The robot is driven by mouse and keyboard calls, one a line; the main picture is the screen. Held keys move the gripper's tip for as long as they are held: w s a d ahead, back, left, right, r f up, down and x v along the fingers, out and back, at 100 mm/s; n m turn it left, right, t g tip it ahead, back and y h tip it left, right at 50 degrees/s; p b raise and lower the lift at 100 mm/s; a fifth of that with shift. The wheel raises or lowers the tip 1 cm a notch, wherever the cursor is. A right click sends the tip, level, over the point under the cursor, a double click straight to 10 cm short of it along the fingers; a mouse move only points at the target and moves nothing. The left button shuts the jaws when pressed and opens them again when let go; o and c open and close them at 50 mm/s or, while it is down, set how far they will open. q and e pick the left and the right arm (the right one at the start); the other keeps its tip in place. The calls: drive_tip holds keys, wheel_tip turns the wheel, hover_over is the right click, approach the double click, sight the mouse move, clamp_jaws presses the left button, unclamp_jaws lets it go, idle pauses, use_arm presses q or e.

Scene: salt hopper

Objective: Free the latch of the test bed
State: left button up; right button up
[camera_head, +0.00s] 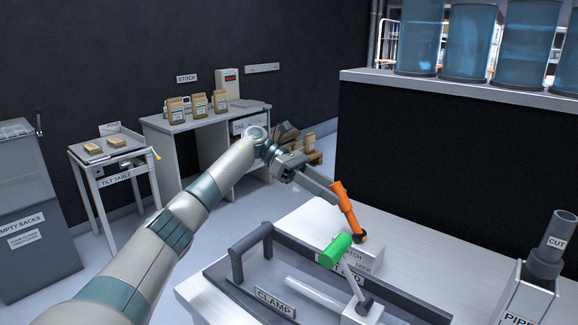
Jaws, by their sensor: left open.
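The test bed (240,277) is a grey-framed fixture with a CLAMP label. A green handle (336,249) on a metal rod stands in front of the latch block and hides part of its label. My right gripper is out of view.
A PIPE holder (520,300) with a grey CUT pipe (553,240) stands at the right. A dark wall (440,150) carrying blue cylinders rises behind the bench. The white bench top (430,255) is clear between latch and pipe. A tilt table (95,150) stands far left.

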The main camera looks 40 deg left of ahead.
use_arm(q)
drive_tip(key=b+v, duration=0.1)
drive_tip(key=v, duration=1.4)
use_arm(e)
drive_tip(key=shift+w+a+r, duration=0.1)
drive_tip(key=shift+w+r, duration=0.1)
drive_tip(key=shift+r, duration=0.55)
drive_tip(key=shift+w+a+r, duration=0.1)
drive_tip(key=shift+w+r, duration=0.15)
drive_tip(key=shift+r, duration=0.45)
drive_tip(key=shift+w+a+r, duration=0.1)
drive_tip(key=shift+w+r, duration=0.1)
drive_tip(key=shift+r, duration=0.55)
use_arm(q)
drive_tip(key=shift+a, duration=0.1)
